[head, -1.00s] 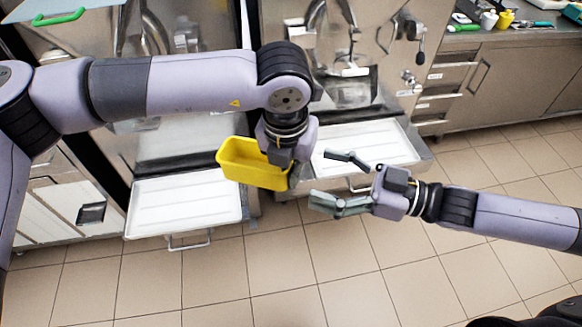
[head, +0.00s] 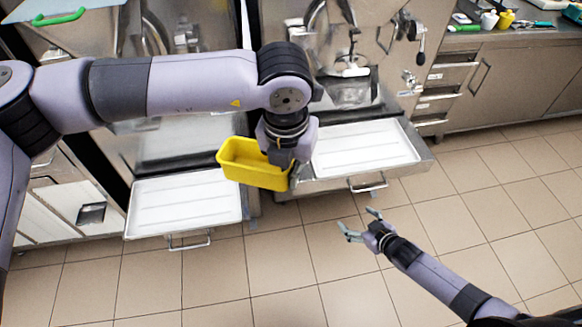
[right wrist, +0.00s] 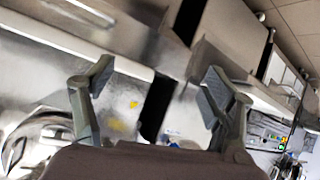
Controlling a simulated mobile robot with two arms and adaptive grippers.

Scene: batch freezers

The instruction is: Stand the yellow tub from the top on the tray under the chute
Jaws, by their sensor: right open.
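The yellow tub (head: 250,174) hangs in the air in the head view, open side up, between the two white trays. My left gripper (head: 291,168) is at the tub's right end and shut on it; its fingertips are mostly hidden. A white tray (head: 365,150) sits below the right machine's chute (head: 350,68), to the right of the tub. Another white tray (head: 185,206) is at the left machine. My right gripper (head: 357,225) is open and empty over the floor; its two fingers also show apart in the right wrist view (right wrist: 155,95).
Two steel batch freezers stand at the back, with handles on the tray fronts. A counter (head: 520,35) at the upper right carries small items, including a yellow cup (head: 506,19). A green-handled item (head: 58,18) lies at the upper left. The tiled floor in front is clear.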

